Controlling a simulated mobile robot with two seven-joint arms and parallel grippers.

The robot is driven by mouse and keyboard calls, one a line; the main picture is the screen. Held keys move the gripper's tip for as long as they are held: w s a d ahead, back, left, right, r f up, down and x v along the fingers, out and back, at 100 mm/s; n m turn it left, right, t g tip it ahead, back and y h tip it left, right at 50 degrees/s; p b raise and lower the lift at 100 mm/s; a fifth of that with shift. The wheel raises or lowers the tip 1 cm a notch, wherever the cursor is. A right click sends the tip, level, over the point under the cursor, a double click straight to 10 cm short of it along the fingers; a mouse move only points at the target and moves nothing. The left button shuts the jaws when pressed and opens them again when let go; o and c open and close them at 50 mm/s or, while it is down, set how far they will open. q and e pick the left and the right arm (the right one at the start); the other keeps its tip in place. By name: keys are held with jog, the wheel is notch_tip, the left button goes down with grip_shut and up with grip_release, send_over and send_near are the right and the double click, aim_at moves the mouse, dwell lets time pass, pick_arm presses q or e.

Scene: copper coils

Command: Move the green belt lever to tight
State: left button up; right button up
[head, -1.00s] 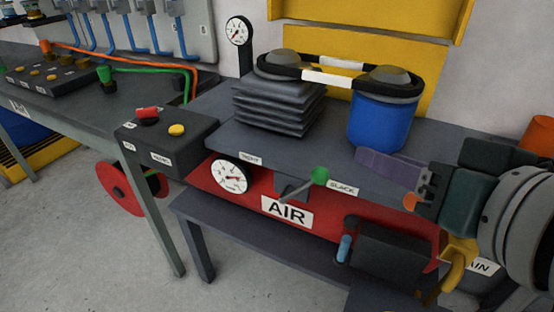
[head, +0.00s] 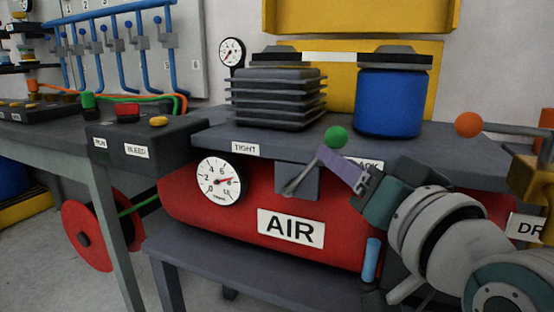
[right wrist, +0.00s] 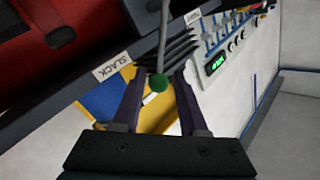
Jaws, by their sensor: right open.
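The green belt lever's round knob (head: 337,138) stands at the front edge of the bench, nearer the SLACK label (head: 366,163) than the TIGHT label (head: 245,149). Its grey shaft runs down left to a bracket (head: 297,181), partly hidden by my gripper. My right gripper (head: 325,154) is open, its purple fingers just below and in front of the knob. In the right wrist view the green knob (right wrist: 158,83) appears between the two open fingers (right wrist: 160,82); I cannot tell whether they touch it. My left gripper is not in view.
Below the bench top lies the red AIR tank (head: 225,225) with a round gauge (head: 219,181). A blue cylinder (head: 390,100) and a black ribbed block (head: 278,98) stand behind the lever. An orange knob (head: 468,124) is at right; a black BLEED box (head: 145,135) is at left.

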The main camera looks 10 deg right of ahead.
aim_at(314, 161)
jog(key=w, duration=0.2)
jog(key=w+b, duration=0.1)
jog(key=w, duration=0.3)
jog(key=shift+a, duration=0.3)
jog(key=shift+s, duration=0.1)
jog(key=shift+c, duration=0.3)
grip_shut()
dwell(0.6)
